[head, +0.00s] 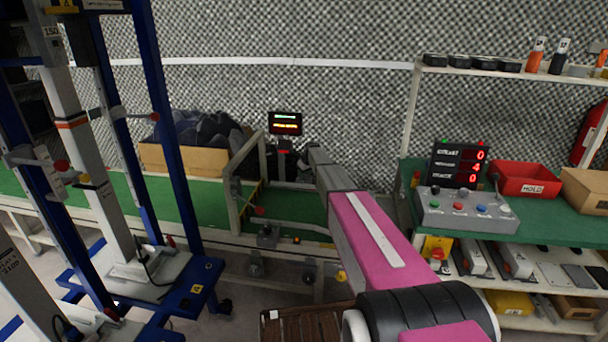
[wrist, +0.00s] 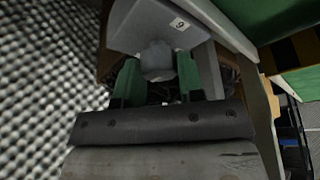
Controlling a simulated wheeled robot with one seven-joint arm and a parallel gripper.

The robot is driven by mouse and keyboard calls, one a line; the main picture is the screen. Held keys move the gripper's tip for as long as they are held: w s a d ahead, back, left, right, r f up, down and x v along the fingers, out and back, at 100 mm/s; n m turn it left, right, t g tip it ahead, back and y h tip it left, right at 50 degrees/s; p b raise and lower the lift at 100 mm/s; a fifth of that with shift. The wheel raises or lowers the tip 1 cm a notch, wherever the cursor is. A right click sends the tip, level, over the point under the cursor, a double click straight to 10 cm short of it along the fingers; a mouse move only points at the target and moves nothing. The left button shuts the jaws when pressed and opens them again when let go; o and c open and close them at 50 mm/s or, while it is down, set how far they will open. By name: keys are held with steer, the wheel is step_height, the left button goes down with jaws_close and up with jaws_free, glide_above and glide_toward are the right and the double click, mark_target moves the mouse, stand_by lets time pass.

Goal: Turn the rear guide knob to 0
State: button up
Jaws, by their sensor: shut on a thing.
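In the wrist view, the green fingers of my gripper (wrist: 158,72) stand on both sides of a grey round knob (wrist: 157,54) and are shut on it. The knob sits below a grey housing (wrist: 150,22) with a small white tag (wrist: 179,24) bearing one digit, a 6 or a 9. It appears to be the rear guide knob. In the head view, my arm reaches to the back of the guide frame (head: 236,195). My gripper and the held knob are hidden there. A small display (head: 285,123) with red and yellow lines stands close by; its text is too small to read.
A front knob (head: 268,236) sits at the near rail. At right, a button box (head: 465,210) and a readout (head: 458,165) with red digits stand on a green bench beside a red bin (head: 526,180). A blue-posted lift (head: 165,120) stands left. A cardboard box (head: 195,158) lies behind.

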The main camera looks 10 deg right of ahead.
steer(key=shift+m, duration=0.4)
steer(key=o, duration=0.9)
steer(key=shift+r, duration=0.1)
steer(key=v, duration=1)
steer(key=shift+s+r, duration=0.2)
steer(key=shift+r, duration=0.1)
steer(key=s+f+m+g, duration=0.1)
steer(key=s+f, duration=0.1)
steer(key=s, duration=1.5)
steer(key=s+a+f+m+g+h, duration=0.1)
steer(key=s+f+m, duration=0.1)
steer(key=s, duration=1.6)
steer(key=s+a+f+m+g+h, duration=0.1)
steer(key=s+f+m+g, duration=0.1)
steer(key=s, duration=1.6)
steer(key=shift+s+f, duration=0.2)
steer(key=shift+f, duration=0.7)
